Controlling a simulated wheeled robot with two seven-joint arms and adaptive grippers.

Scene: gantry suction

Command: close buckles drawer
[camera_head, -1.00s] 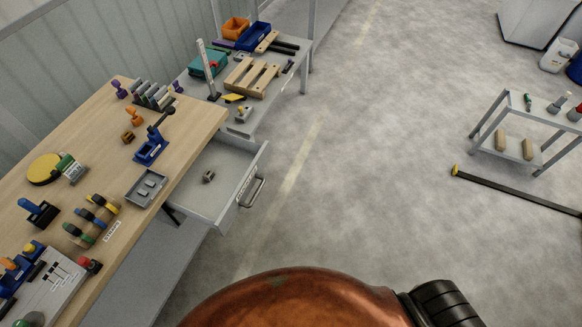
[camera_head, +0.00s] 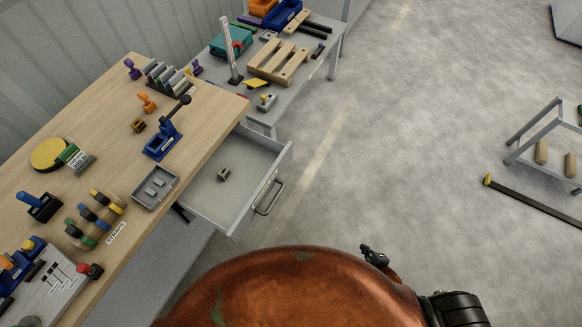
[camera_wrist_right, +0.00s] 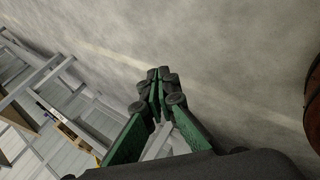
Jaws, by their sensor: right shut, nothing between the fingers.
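The grey drawer (camera_head: 205,195) under the wooden workbench stands pulled open. Its front panel carries a pale label, too small to read, and a metal bar handle (camera_head: 270,197). One small grey-brown block (camera_head: 223,174) lies inside on the drawer floor. My right gripper (camera_head: 375,257) just shows past my copper-coloured body, below and to the right of the handle and apart from it. In the right wrist view its green and black fingers (camera_wrist_right: 158,88) are together and empty. My left gripper is not in view.
The workbench (camera_head: 205,110) holds a blue clamp-like tool (camera_head: 162,140), a grey tray (camera_head: 172,190) and several small parts. A grey side table (camera_head: 283,95) with a wooden pallet (camera_head: 279,62) stands behind the drawer. The floor right of the drawer is clear up to a dark bar (camera_head: 535,203).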

